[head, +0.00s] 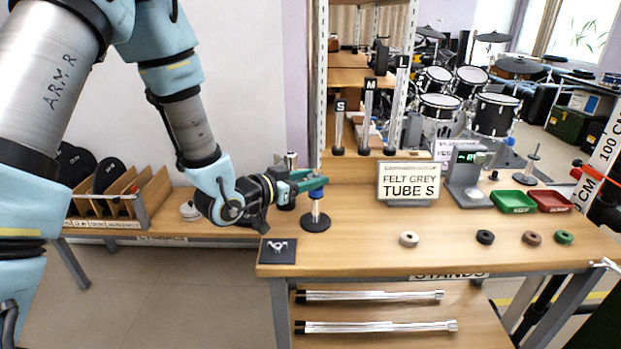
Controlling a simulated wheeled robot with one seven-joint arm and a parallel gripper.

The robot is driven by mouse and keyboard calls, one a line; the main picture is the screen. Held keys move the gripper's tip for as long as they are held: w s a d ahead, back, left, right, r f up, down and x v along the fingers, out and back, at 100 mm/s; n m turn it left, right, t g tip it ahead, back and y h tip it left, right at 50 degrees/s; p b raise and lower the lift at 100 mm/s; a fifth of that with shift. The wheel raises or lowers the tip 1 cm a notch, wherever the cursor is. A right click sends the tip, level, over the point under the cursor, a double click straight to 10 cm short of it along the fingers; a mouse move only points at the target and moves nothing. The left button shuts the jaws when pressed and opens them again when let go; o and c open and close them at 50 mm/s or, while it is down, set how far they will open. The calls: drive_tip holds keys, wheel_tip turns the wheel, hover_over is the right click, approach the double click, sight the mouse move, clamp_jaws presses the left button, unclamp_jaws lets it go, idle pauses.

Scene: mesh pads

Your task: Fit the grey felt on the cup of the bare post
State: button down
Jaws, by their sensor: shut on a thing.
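A pale grey felt ring (409,239) lies flat on the table, left of several darker rings. A post (317,211) stands upright on a round black base (315,225) near the table's left end. My gripper (318,184) is at the top of this post, its green jaws shut. A small blue piece (316,194) shows just under the jaws, and they appear to be shut on it. The jaws hide the post's top, so I cannot tell whether a cup is there. Another thin post (532,165) on a black base stands at the back right.
A sign (408,182) reads "FELT GREY TUBE S". Black (485,237), brown (532,238) and green (564,237) rings lie along the front. A dark pad (278,251) holds a small metal part. Green (514,202) and red (550,201) trays sit behind.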

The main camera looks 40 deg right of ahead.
drive_tip(key=shift+c, duration=1.4)
unclamp_jaws()
drive_tip(key=shift+a, duration=0.55)
drive_tip(key=v, duration=0.9)
drive_tip(key=shift+a+r+p, duration=0.25)
drive_tip(key=shift+a+p, duration=0.05)
drive_tip(key=shift+a, duration=0.05)
drive_tip(key=shift+s, duration=0.1)
